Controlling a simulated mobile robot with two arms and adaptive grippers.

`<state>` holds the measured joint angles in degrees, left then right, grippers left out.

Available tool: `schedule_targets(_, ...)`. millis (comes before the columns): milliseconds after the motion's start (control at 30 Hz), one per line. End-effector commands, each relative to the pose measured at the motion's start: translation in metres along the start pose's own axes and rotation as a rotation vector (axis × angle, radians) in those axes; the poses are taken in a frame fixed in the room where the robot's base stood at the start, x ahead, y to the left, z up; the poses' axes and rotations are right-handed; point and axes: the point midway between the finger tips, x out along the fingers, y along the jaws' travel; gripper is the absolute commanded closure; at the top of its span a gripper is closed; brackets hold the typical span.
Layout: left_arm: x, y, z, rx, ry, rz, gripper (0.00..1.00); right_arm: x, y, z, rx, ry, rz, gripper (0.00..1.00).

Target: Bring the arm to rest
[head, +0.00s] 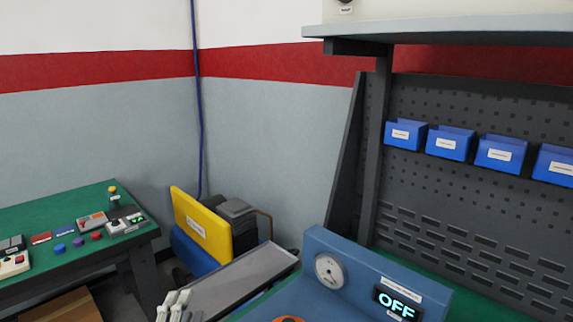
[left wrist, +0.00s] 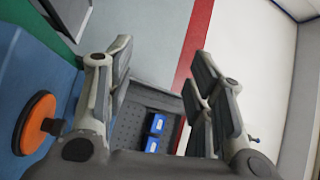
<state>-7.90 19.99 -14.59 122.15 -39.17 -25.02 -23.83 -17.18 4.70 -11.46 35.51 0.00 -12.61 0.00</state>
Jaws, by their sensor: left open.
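My left gripper (head: 174,304) shows at the bottom edge of the head view, left of the blue test machine (head: 318,253). In the left wrist view its two fingers (left wrist: 160,75) stand wide apart with nothing between them. The machine has a round gauge (head: 329,270) and a display (head: 397,303) reading OFF. Its orange disc (head: 288,319) is cut by the bottom edge of the head view. The disc also shows in the left wrist view (left wrist: 38,122), beside the left finger and apart from it. My right gripper is not in view.
A green table (head: 60,212) with small devices stands at the left. A yellow panel (head: 201,226) stands in the corner. A grey pegboard (head: 460,190) with several blue bins (head: 449,143) and a shelf (head: 450,28) above rises at the right.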

Motion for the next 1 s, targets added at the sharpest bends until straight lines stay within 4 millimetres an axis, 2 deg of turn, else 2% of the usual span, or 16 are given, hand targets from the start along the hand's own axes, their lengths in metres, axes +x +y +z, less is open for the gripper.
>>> schedule_targets(133,-0.040,0.047,0.036,-0.298,-0.233,0.188,0.51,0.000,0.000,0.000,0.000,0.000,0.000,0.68)
schedule_targets(267,-0.089,0.092,0.054,-0.534,-0.439,0.365,0.51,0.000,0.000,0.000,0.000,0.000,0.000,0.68)
schedule_targets(300,-0.106,0.105,0.057,-0.600,-0.502,0.421,0.51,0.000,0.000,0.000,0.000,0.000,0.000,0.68)
schedule_targets(400,-0.150,0.134,0.057,-0.743,-0.647,0.554,0.51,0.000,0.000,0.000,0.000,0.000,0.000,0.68)
schedule_targets(500,-0.191,0.153,0.052,-0.850,-0.771,0.669,0.51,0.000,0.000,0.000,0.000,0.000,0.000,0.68)
schedule_targets(600,-0.228,0.167,0.044,-0.931,-0.876,0.774,0.51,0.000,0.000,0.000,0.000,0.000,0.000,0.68)
schedule_targets(767,-0.283,0.179,0.027,-1.030,-1.027,0.926,0.51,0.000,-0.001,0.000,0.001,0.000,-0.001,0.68)
schedule_targets(800,-0.290,0.184,0.025,-1.042,-1.052,0.950,0.51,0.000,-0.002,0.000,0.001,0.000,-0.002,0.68)
schedule_targets(1000,-0.278,0.236,0.037,-1.026,-1.059,0.959,0.51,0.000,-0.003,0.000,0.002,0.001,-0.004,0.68)
